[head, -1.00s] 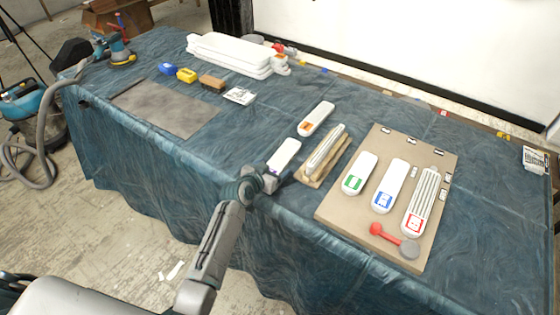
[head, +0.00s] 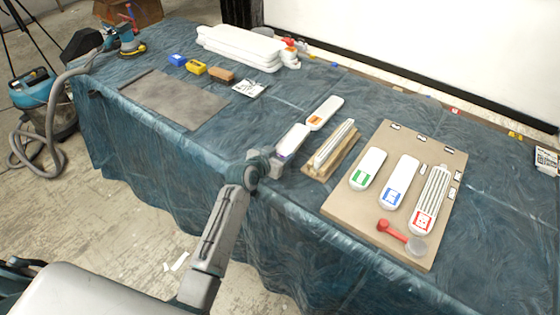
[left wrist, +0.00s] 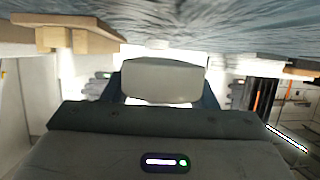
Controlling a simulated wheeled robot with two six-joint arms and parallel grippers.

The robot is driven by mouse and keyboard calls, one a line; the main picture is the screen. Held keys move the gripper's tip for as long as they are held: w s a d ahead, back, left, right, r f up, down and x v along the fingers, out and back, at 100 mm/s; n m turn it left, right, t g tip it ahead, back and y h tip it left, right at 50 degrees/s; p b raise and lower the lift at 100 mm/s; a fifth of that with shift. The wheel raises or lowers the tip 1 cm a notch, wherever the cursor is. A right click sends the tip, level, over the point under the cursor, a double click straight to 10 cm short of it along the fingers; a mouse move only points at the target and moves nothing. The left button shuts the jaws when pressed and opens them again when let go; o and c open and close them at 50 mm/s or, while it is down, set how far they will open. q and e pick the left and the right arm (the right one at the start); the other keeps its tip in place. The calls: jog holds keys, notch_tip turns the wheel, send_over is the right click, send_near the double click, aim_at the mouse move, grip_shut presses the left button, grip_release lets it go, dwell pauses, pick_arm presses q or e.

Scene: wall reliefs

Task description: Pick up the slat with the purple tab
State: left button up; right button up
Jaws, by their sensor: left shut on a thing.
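A white slat (head: 293,138) with a partly visible purple tab (head: 282,156) is near the table's front edge, left of the wooden rack. My left gripper (head: 273,164) is shut on its near end; the fingers are mostly hidden in the head view. In the left wrist view the pale slat end (left wrist: 162,80) sits between the dark fingers, with the cloth surface at the top of the picture. The slat looks a little clear of the cloth. My right gripper is not in view.
A white slat with an orange tab (head: 325,113) lies just beyond. A wooden rack (head: 332,160) holds a ribbed piece. A tan board (head: 345,207) carries green-, blue- and red-tabbed slats and a red-handled tool (head: 393,231). Cloth to the left is clear up to a grey mat (head: 165,97).

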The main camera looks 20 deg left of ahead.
pick_arm(q)
jog(key=s+a+b, duration=0.1)
jog(key=s+a, duration=0.1)
jog(key=a, duration=0.2)
jog(key=s+a+b, duration=0.1)
jog(key=s+a, duration=0.2)
jog(key=a, duration=0.1)
jog(key=s+a+r+b, duration=0.1)
jog(key=s+a, duration=0.2)
jog(key=a, duration=0.1)
jog(key=shift+s, duration=0.2)
jog(key=s+d+r+n+y, duration=0.3)
jog(key=s+d+r, duration=0.1)
jog(key=d+r, duration=0.6)
jog(key=shift+s+d+r+t+y, duration=0.15)
jog(key=shift+s+r+t+y, duration=0.15)
jog(key=shift+s+r+y, duration=0.1)
